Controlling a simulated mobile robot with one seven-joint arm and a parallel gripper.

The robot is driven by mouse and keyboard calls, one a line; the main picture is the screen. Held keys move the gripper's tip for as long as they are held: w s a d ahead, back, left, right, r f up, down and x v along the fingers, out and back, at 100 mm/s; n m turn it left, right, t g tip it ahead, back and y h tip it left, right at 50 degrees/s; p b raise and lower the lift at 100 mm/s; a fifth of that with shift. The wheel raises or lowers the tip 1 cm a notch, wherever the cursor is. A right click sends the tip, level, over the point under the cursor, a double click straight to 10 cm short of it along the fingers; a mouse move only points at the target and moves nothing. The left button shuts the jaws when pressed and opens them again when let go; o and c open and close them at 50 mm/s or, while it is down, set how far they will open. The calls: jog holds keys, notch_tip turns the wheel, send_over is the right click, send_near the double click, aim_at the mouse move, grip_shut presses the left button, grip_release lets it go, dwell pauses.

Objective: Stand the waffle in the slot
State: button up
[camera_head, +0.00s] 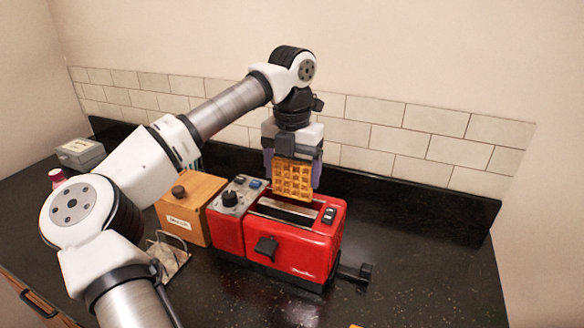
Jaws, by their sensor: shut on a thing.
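The waffle (292,179) is a golden square with a grid pattern. My gripper (292,168) points down and is shut on it, with fingers at its left and right sides. The waffle hangs upright over the back part of the red toaster (307,246). The long slot (287,211) in the toaster's top shows just below and in front of the waffle's lower edge. I cannot tell whether the waffle's lower edge touches the toaster or is above it.
A wooden box (192,205) with a dark knob stands left of the toaster. A wire rack (168,256) is in front of that box. A grey box (80,153) sits at the far left. A tiled wall (434,140) rises behind; the counter (430,265) at right is clear.

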aim_at(292, 197)
jog(key=shift+f+b, duration=1.85)
jog(key=shift+f, duration=1.1)
jog(key=o, duration=0.7)
jog(key=shift+r+p, duration=3.3)
jog(key=shift+r, duration=1.3)
jog(key=shift+f, duration=0.1)
